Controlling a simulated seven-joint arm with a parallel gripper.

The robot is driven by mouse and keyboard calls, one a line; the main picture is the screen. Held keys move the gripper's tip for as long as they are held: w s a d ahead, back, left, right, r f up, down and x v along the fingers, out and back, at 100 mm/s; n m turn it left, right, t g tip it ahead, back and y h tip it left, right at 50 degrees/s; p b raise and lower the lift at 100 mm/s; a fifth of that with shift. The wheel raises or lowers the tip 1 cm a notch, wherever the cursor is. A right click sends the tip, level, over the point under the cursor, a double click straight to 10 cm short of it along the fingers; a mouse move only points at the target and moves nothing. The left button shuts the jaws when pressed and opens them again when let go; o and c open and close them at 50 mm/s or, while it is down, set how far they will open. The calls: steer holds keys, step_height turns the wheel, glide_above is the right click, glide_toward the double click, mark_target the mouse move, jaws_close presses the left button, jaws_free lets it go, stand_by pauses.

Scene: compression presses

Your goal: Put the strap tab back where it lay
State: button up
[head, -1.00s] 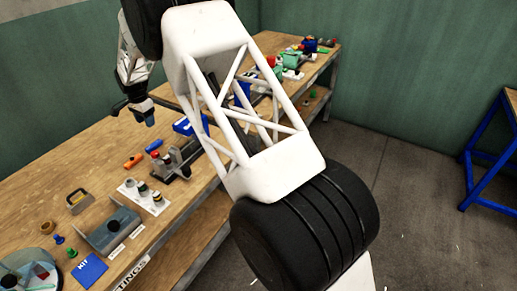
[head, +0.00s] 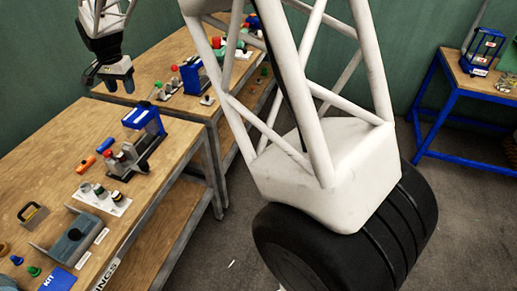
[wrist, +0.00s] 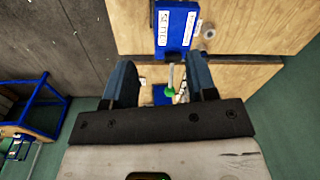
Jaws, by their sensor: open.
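My gripper (head: 115,82) is in the upper left of the head view, raised above the workbenches near the gap between them. In the wrist view its two blue-grey fingers (wrist: 164,90) are spread wide apart. I cannot make out the strap tab with certainty in either view.
A blue-topped press (head: 145,120) stands on the near bench, with orange pieces (head: 87,163) beside it. A blue stand (head: 190,77) is on the far bench. The wrist view shows a labelled blue block (wrist: 176,27). A blue-framed table (head: 470,85) stands at right.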

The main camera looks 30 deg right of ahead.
steer(key=s+d+r+n, duration=0.1)
steer(key=s+d+r, duration=0.2)
steer(key=s+d, duration=0.35)
steer(key=s+d+r+n+t, duration=0.1)
steer(key=s+d+r, duration=0.25)
steer(key=s, duration=0.55)
steer(key=s+d+r+n, duration=0.1)
steer(key=s+d+r, duration=0.2)
steer(key=s+d, duration=0.4)
steer(key=s+d+f+n, duration=0.1)
steer(key=s+d, duration=0.1)
steer(key=s, duration=0.6)
steer(key=s+d+f+n, duration=0.1)
steer(key=s+d+f, duration=0.1)
steer(key=s, duration=0.7)
steer(key=s+d+f+n, duration=0.1)
steer(key=s+d, duration=0.2)
steer(key=s, duration=0.5)
steer(key=shift+s+f+t, duration=0.25)
steer(key=shift+s+t, duration=0.1)
steer(key=shift+t, duration=0.05)
